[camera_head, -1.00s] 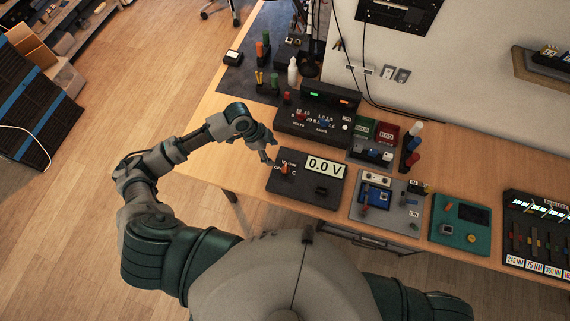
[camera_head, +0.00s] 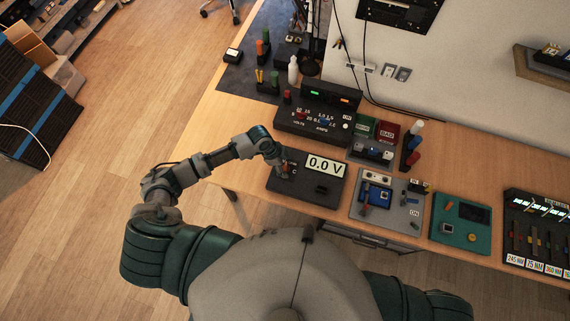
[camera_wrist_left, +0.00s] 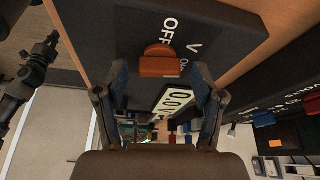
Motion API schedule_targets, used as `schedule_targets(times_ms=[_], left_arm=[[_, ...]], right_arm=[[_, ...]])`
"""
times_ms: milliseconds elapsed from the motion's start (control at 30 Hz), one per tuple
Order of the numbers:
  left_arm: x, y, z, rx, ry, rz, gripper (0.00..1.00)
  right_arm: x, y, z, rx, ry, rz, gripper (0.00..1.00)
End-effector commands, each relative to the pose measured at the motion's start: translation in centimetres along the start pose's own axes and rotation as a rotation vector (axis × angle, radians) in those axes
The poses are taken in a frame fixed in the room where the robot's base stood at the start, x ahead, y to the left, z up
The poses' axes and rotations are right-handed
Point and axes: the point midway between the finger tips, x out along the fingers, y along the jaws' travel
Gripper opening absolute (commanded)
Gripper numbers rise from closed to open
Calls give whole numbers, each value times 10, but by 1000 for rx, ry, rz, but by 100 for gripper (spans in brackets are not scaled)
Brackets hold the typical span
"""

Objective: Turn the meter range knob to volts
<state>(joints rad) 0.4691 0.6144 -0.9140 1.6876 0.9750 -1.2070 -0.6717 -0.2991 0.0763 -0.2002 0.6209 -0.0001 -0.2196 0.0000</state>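The meter (camera_head: 302,195) is a black panel on the wooden bench, and its display (camera_head: 325,166) reads 0.0 V. Its orange-red range knob (camera_wrist_left: 160,63) shows in the left wrist view near the printed OFF and V labels. I cannot tell which label the knob points to. My left gripper (camera_head: 284,172) is over the left part of the meter and mostly covers the knob in the head view. In the left wrist view the gripper (camera_wrist_left: 160,78) is open, its fingers on either side of the knob with gaps on both sides. My right gripper is out of view.
A black power supply (camera_head: 312,124) with knobs stands just behind the meter. A grey panel with a blue part (camera_head: 400,208) and a green board (camera_head: 461,222) stand to the right. Upright coloured handles stand at the back left. The bench left of the meter is bare.

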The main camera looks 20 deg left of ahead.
Motion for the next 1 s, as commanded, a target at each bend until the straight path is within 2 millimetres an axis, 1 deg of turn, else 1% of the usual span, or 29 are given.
schedule_targets(times_ms=[33, 233, 367, 467, 600, 733, 833, 1000], left_arm=[[0, 0, 0, 0, 0, 0, 59], [0, 0, 0, 0, 0, 0, 9], [-1, 0, 0, -8, -1, -2, 9], [-4, 0, -1, -52, -3, -19, 9], [-6, 1, -2, -163, -4, -64, 9], [-5, 2, -1, -255, -3, -102, 9], [-3, 1, -1, -295, -2, -121, 9], [-1, 0, 1, -309, -1, -130, 9]], right_arm=[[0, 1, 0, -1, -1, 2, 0], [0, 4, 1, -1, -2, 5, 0], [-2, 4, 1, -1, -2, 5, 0], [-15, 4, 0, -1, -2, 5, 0], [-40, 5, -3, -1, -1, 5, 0], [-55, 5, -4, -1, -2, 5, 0], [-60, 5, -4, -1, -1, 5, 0], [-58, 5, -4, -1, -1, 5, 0]])
